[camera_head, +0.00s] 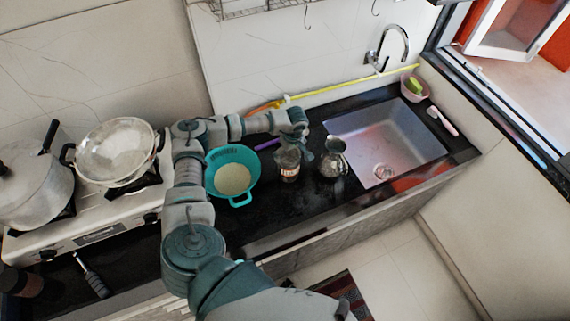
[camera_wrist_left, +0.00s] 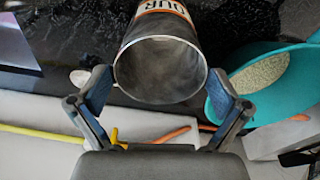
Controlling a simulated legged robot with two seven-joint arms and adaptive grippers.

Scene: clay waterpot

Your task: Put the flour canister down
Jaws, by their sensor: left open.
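The flour canister (camera_head: 289,172) is a clear or grey cylinder with an orange and white label. It appears to stand upright on the black counter (camera_head: 270,215), between the teal bowl and a metal jug. In the left wrist view the canister (camera_wrist_left: 160,68) shows its round open mouth and part of its label lettering. My left gripper (camera_head: 295,152) is at the canister's upper part. The canister's base is hidden in the wrist view. My right gripper is not seen.
A teal bowl (camera_head: 217,169) of pale grains sits left of the canister. A metal jug (camera_head: 334,160) stands close on its right, then the sink (camera_head: 372,125). The stove holds a strainer pan (camera_head: 116,151) and a pot (camera_head: 28,180). Counter in front of the canister is clear.

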